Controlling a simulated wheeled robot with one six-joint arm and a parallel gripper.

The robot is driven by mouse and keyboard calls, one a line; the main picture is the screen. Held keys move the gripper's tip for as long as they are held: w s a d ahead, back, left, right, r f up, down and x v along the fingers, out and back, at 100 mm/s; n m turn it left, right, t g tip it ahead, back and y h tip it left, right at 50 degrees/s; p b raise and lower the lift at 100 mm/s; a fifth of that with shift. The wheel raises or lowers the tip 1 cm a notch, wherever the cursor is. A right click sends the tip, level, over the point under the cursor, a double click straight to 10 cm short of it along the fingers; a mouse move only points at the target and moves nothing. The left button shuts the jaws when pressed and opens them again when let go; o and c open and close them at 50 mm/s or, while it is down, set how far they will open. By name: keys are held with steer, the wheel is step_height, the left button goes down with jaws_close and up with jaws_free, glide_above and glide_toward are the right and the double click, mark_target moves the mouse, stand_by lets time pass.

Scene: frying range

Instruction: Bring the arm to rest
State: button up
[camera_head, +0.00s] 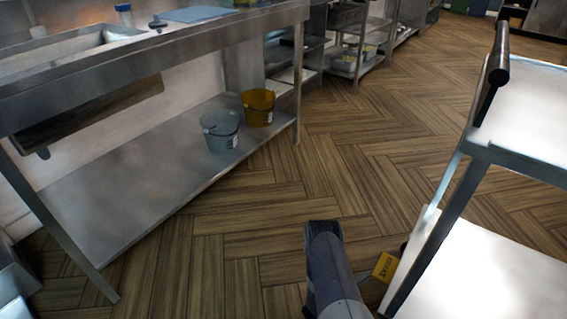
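A dark grey rounded part, which looks like a link of my arm, rises from the bottom edge near the middle of the head view. Its upper end stands over the wooden floor (250,240), left of a white-shelved cart (490,280). My gripper cannot be made out in this view, so what it holds, if anything, is hidden.
A steel sink bench (200,55) stands at left, with a grey bucket (220,132) and a yellow bucket (258,108) on its lower shelf. Floor between is clear.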

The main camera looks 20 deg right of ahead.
mark_target(381, 267)
steer(key=b+x, duration=0.2)
steer(key=x, duration=0.7)
steer(key=shift+d+f+b, duration=0.1)
steer(key=shift+d+b, duration=0.05)
steer(key=shift+b, duration=0.15)
steer(key=shift+a, duration=0.25)
steer(key=p+v, duration=0.4)
steer(key=v, duration=0.7)
steer(key=b+x, duration=0.4)
steer(key=x, duration=0.7)
steer(key=shift+d+f, duration=0.1)
steer(key=shift+d, duration=0.3)
steer(key=shift+a+f+n+b, duration=0.2)
steer(key=shift+f+n+b, duration=0.1)
steer(key=shift+n, duration=0.1)
steer(key=shift+f+n, duration=0.1)
steer(key=shift+n, duration=0.5)
